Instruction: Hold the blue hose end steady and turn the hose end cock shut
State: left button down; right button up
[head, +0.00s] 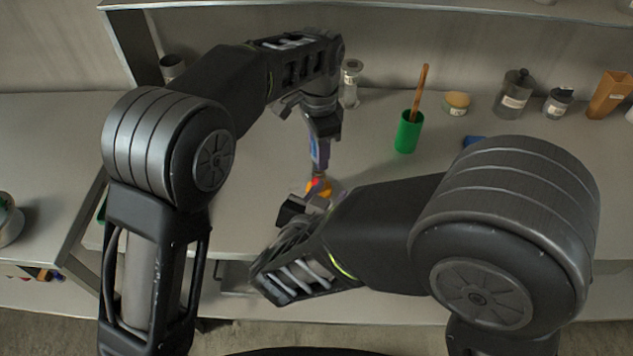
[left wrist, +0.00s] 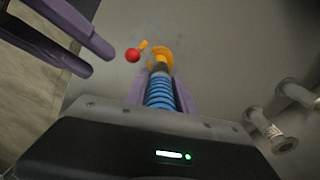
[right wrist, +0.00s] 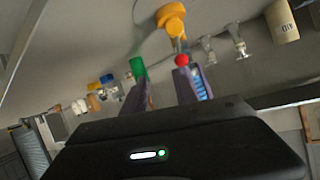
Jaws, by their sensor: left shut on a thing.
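The blue ribbed hose end (left wrist: 161,92) stands between the purple fingers of my left gripper (head: 319,165), which is shut on it. Beyond the fingers is the yellow-orange cock fitting (left wrist: 159,57), also seen in the right wrist view (right wrist: 171,14). A short lever with a red ball knob (left wrist: 132,55) sticks out sideways from it. My right gripper (head: 301,203) is open and empty, its two fingers apart in the left wrist view (left wrist: 100,58). In the right wrist view the red knob (right wrist: 182,60) appears close to the right-hand fingertip; contact cannot be told.
A green cup (head: 408,132) with a wooden-handled tool stands right of the hose on the grey bench. Several jars and bottles, including a dark grey bottle (head: 513,94), line the back right. A clear glass fitting (head: 350,84) stands behind my left gripper.

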jog(key=s+a+n+t+y, duration=0.1)
jog(key=s+a, duration=0.3)
jog(key=s, duration=0.1)
jog(key=shift+s+a+r+n+y, duration=0.2)
jog(key=shift+s+r+n+y, duration=0.1)
jog(key=shift+r, duration=0.15)
jog(key=shift+w, duration=0.2)
jog(key=x, duration=1.2)
jog(key=shift+s, duration=0.1)
jog(key=shift+c, duration=0.4)
grip_shut()
